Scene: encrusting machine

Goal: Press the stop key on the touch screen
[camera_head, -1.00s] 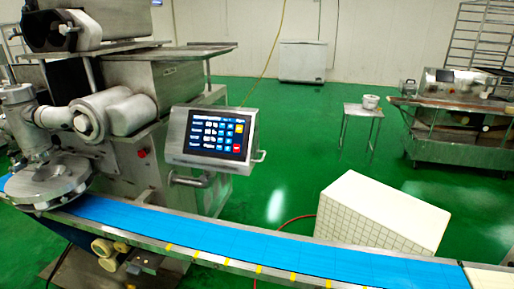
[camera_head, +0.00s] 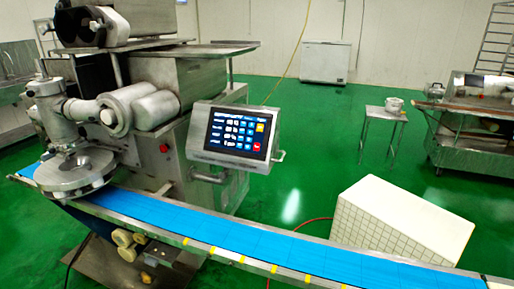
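The touch screen (camera_head: 238,133) is lit, in a grey metal housing on the side of the encrusting machine (camera_head: 150,90). It shows rows of white and blue keys. An orange key (camera_head: 260,127) sits at its upper right and a red key (camera_head: 257,146) at its lower right. The lettering on the keys is too small to read. Neither of my grippers shows in the head view, and nothing covers the screen.
A blue conveyor belt (camera_head: 240,238) runs across the front, below the screen. A white tiled block (camera_head: 400,222) stands behind it at the right. A small table (camera_head: 384,115) with a pot and a metal machine (camera_head: 470,140) stand farther back. Green floor between them is clear.

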